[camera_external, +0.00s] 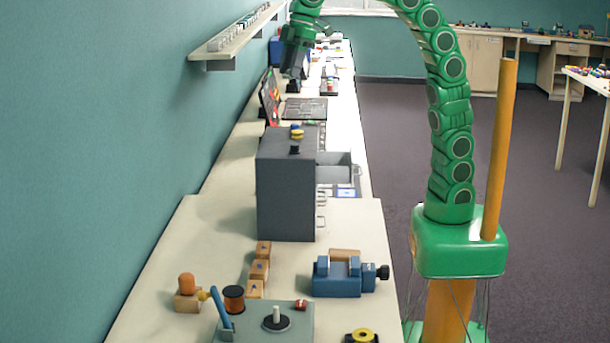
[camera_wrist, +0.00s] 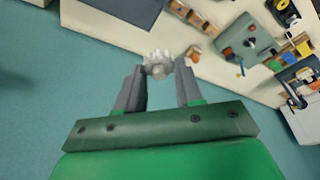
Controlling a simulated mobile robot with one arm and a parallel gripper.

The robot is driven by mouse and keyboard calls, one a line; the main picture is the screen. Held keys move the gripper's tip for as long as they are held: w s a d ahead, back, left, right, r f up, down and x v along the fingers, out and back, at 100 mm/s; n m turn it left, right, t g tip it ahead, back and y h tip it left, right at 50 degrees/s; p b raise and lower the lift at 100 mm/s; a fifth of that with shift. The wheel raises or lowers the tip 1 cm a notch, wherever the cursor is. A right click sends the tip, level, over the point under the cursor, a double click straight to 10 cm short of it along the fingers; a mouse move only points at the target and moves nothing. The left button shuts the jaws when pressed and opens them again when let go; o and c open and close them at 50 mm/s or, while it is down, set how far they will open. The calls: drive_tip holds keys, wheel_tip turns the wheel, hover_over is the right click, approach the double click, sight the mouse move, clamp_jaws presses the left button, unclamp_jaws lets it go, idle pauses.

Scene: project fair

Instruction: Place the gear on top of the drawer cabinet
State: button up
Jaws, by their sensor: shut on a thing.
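The gear (camera_wrist: 158,66) is a small pale grey toothed wheel, held between the fingertips of my gripper (camera_wrist: 159,72) in the wrist view. In the external view my gripper (camera_external: 291,74) points down, well above the tabletop and higher in the picture than the drawer cabinet. I cannot make out the gear there. The drawer cabinet (camera_external: 285,200) is a dark grey box standing on the long table, with an open drawer (camera_external: 334,172) on its right side. A dark grey surface, probably its top, shows at the upper edge of the wrist view (camera_wrist: 132,10).
A blue vise (camera_external: 337,277), wooden blocks (camera_external: 259,270) and a grey plate with a spindle (camera_external: 290,322) are in front. A wall shelf (camera_external: 236,43) is at left.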

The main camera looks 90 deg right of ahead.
drive_tip(key=s+d+f+n, duration=0.1)
drive_tip(key=s+d+f, duration=0.2)
drive_tip(key=s+d, duration=0.95)
drive_tip(key=w+a+f, duration=0.1)
drive_tip(key=w+f, duration=0.3)
drive_tip(key=w+a+f, duration=0.2)
drive_tip(key=w+f, duration=0.2)
drive_tip(key=f, duration=0.1)
drive_tip(key=w+a+f, duration=0.1)
drive_tip(key=w+f, duration=0.3)
drive_tip(key=f, duration=0.1)
drive_tip(key=shift+a+f, duration=0.15)
drive_tip(key=shift+d+x, duration=0.2)
drive_tip(key=shift+x, duration=0.75)
drive_tip(key=shift+d+x, duration=0.15)
drive_tip(key=shift+x, duration=0.85)
drive_tip(key=shift+s+f, duration=0.15)
drive_tip(key=shift+f, duration=0.05)
drive_tip(key=o, duration=1)
